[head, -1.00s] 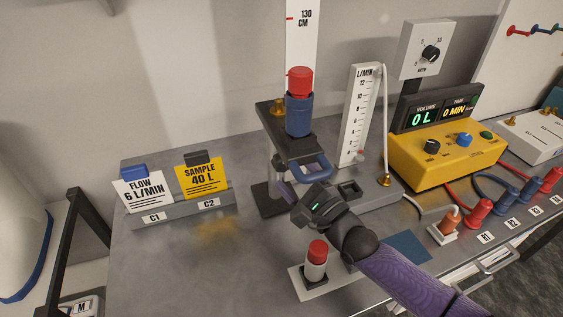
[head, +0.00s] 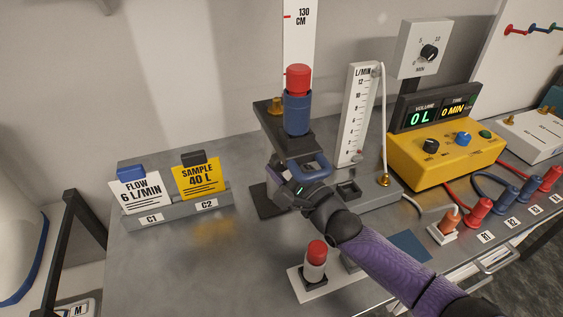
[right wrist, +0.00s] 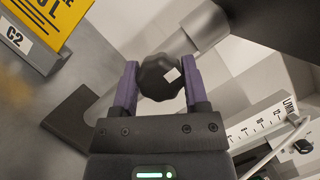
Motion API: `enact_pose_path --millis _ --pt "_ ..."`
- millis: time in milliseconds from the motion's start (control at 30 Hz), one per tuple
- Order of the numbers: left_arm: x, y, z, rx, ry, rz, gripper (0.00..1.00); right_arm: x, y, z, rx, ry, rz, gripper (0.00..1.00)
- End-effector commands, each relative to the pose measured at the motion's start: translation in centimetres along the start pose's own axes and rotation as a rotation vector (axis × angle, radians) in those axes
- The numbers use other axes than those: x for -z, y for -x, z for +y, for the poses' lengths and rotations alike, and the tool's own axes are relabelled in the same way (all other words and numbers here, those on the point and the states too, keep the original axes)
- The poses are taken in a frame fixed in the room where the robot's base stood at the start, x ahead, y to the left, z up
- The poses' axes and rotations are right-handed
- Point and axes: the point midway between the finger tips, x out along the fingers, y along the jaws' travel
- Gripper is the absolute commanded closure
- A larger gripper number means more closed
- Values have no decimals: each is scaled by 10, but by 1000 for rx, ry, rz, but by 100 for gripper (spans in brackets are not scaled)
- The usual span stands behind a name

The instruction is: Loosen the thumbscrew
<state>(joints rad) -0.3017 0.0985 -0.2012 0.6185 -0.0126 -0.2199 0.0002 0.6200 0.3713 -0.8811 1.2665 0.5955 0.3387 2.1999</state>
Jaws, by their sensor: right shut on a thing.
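The thumbscrew (right wrist: 160,77) is a dark lobed knob with a small pale mark on its face. In the right wrist view it sits between the two purple fingers of my right gripper (right wrist: 160,88), which is shut on it. In the head view my right gripper (head: 278,180) is at the stand, below the blue holder (head: 297,115) with the red-capped cartridge (head: 298,79). The thumbscrew is hidden there behind the gripper. My left gripper is not in view.
A flowmeter (head: 357,115) and a yellow pump (head: 440,155) stand to the right. A red-capped cartridge on a white plate (head: 316,262) stands in front. Cards C1 and C2 stand left in a grey holder (head: 176,212).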

Motion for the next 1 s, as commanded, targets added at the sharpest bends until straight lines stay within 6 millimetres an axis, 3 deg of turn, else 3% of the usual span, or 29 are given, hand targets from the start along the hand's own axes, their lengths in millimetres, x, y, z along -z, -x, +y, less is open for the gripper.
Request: enact_pose_path --millis 267,1000 --pt "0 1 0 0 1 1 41 0 0 0 -29 70 -1 100" --pt "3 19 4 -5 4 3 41 0 0 0 -213 511 0 100"
